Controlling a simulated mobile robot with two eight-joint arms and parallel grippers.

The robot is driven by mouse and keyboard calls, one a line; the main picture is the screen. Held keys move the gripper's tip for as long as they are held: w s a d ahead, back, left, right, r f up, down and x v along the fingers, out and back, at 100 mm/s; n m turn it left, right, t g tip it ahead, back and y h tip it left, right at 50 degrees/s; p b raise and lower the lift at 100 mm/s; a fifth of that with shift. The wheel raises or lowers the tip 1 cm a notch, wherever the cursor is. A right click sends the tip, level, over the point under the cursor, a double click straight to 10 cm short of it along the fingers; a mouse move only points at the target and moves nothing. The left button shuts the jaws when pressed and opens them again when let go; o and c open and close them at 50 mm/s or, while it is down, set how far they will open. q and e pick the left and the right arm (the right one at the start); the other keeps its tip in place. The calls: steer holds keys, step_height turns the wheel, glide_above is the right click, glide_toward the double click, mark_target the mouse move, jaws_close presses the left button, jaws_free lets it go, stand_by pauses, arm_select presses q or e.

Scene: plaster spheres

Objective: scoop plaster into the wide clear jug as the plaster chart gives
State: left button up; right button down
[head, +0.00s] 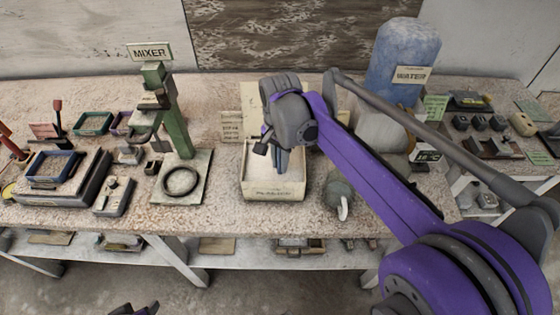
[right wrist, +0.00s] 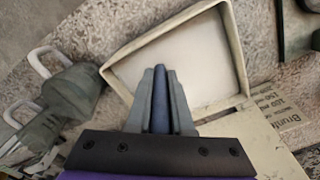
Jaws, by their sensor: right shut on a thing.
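A cream plaster box (head: 262,191) full of white powder stands at the middle of the bench; it also shows in the right wrist view (right wrist: 238,62). My right gripper (head: 282,160) is over the box, pointing down. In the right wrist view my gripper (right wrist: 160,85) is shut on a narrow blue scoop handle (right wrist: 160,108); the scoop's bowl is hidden. A grey, see-through jug (head: 338,189) with a pale handle stands right of the box, and shows at left in the wrist view (right wrist: 75,90).
A green mixer stand (head: 176,125) is left of the box. A blue water container (head: 403,55) stands at the back right. Small printed cards (head: 230,128) stand behind the box, their text unreadable. Trays and blocks crowd both ends of the bench.

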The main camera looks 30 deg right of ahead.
steer(key=shift+w+r+p, duration=0.1)
steer(key=shift+r+p, duration=2.75)
steer(key=shift+r, duration=2)
arm_select(q)
step_height(320, 180, up, 8)
steer(key=w, duration=0.2)
steer(key=shift+w+f, duration=0.2)
steer(key=shift+w, duration=0.05)
arm_select(e)
steer(key=shift+f, duration=0.1)
arm_select(q)
steer(key=shift+s, duration=0.1)
